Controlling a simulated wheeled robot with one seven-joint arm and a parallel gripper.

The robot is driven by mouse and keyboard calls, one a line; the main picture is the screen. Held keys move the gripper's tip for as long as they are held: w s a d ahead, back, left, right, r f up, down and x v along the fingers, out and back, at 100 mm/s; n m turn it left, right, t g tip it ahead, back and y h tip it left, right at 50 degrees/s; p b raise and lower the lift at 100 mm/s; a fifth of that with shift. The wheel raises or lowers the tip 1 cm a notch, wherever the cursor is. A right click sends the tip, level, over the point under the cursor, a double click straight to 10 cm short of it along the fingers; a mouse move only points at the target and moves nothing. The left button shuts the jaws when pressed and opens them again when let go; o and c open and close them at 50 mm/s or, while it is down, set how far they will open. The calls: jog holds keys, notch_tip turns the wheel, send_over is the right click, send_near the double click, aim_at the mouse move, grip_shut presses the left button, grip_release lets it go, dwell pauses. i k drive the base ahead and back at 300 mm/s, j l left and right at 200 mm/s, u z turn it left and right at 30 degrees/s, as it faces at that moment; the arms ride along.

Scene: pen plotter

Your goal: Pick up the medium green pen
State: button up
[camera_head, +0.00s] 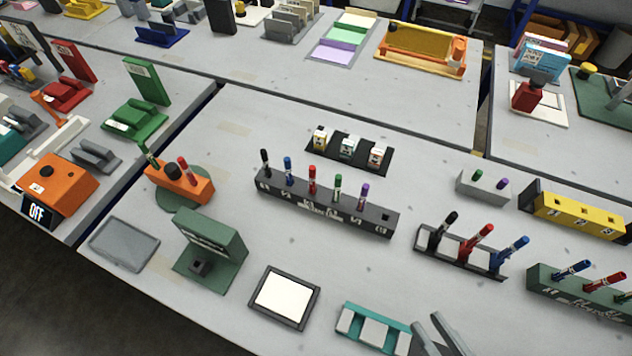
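Green pens stand in more than one place, and I cannot tell by size which one is the medium pen. One green pen (337,187) stands upright in the long dark grey holder (375,224), between a red pen (312,179) and a purple pen (362,196). A small green-topped pen (478,176) stands in a light grey block (480,191). Another green pen (148,154) leans in an orange block (203,191) at left. My gripper (428,321) shows at the bottom edge, its two grey fingers apart with nothing seen between them, well in front of the dark holder.
A teal tray (345,324) lies just left of my gripper. A black rack (458,253) with black, red and blue pens stands behind it, and a green holder (543,284) stands at right. A white framed pad (284,297) lies at front. Bare table lies between the dark holder and teal tray.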

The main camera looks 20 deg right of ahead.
aim_at(338, 179)
jog(key=k, duration=1.15)
jog(key=k+z, duration=0.1)
jog(key=z, duration=1.6)
jog(key=k+j+z, duration=0.2)
jog(key=j, duration=0.15)
jog(key=j+z, duration=0.2)
jog(key=j, duration=0.15)
jog(key=k+j+z, duration=0.2)
jog(key=j, duration=0.15)
jog(key=k+j+z, duration=0.2)
jog(key=j, duration=0.3)
jog(key=i+u, duration=0.1)
jog(key=u, duration=1.9)
